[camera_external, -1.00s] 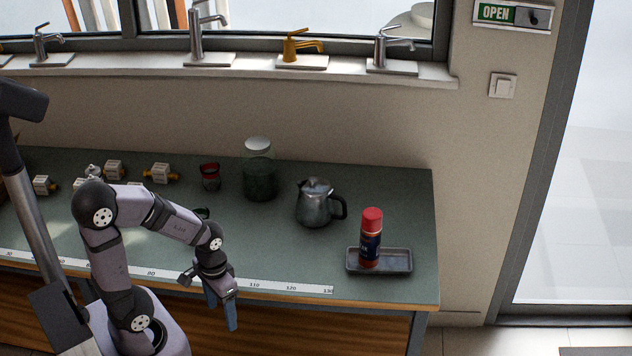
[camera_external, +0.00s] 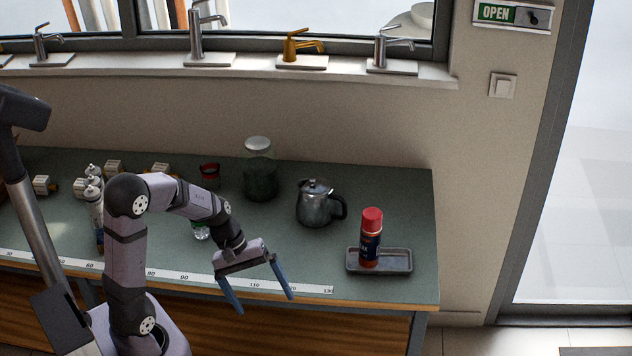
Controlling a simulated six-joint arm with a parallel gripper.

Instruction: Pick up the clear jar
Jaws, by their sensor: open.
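The clear jar (camera_external: 260,178) stands upright at the back of the green bench, against the wall. It is see-through, with a pale lid, and looks dark green where the bench shows through. My gripper (camera_external: 263,302) is open and empty, with its two blue fingers spread apart and pointing down. It is in front of the jar in the picture, near the bench's front edge and the ruler strip, well apart from the jar. My arm does not cover the jar.
A metal teapot (camera_external: 317,204) stands right of the jar. A red-capped can (camera_external: 370,238) stands in a grey tray (camera_external: 402,261). A red-and-black item (camera_external: 209,172) is left of the jar. A small clear bottle (camera_external: 201,230) and white bottles (camera_external: 93,190) stand near my arm.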

